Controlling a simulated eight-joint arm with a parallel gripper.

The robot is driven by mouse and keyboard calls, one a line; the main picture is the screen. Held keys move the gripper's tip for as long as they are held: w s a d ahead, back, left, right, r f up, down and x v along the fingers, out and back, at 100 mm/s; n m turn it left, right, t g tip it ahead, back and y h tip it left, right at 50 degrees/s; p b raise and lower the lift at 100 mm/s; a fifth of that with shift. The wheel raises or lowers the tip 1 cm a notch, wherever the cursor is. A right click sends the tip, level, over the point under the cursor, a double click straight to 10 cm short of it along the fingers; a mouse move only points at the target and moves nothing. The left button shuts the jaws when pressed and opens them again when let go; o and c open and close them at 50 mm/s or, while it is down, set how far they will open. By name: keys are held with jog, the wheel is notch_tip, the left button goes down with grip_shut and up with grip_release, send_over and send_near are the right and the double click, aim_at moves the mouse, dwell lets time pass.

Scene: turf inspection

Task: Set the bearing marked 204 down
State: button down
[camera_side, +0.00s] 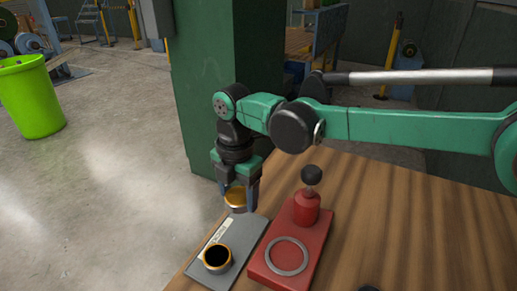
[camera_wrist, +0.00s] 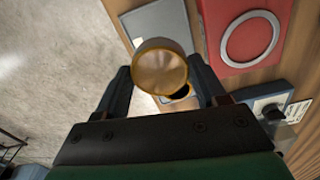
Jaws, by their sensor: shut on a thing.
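My gripper (camera_side: 237,192) is shut on a round, gold-orange bearing (camera_side: 235,203), one finger on each side of it. In the wrist view the held bearing (camera_wrist: 160,70) shows its flat round face between the fingers. I cannot read any marking on it. In the side view it appears over the far end of a grey plate (camera_side: 238,231); I cannot tell how large the gap below it is. A second bearing (camera_side: 217,257), with an orange rim and dark centre, sits on the near part of the plate. It shows partly behind the held one in the wrist view (camera_wrist: 180,92).
A red base (camera_side: 270,276) beside the plate carries a pale metal ring (camera_side: 287,255) and a red post (camera_side: 307,208) with a black knob. The wrist view also shows a box with a black dial (camera_wrist: 273,112).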

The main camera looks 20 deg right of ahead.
aim_at(241, 228)
notch_tip(241, 228, down, 7)
jog(key=shift+r, duration=0.2)
jog(key=shift+f, duration=0.15)
jog(key=shift+c, duration=0.3)
grip_release()
